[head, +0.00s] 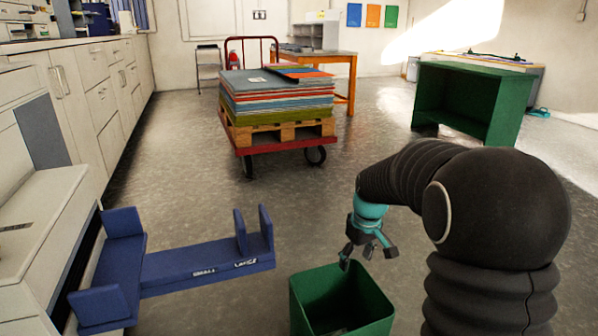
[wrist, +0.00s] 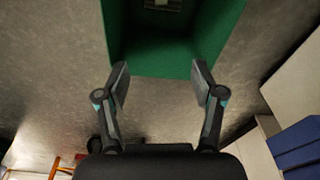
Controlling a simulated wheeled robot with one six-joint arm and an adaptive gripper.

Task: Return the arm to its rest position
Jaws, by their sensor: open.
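My arm shows at the right of the head view, dark and ribbed, bent over toward the middle. My gripper (head: 357,261) has a teal wrist and dark fingers, and it points down above the back part of a green bin (head: 367,311). In the wrist view my gripper (wrist: 160,85) has its two fingers apart with nothing between them. The green bin (wrist: 150,58) lies beyond the fingertips there. A small pale item (wrist: 163,5) shows inside the bin, too cut off to name.
A blue sorting rack (head: 190,264) with labels stands left of the bin. A red cart (head: 262,149) with a pallet of stacked sheets stands further back. A green open cabinet (head: 497,105) is at the right. White cabinets (head: 85,90) line the left. The floor between is clear.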

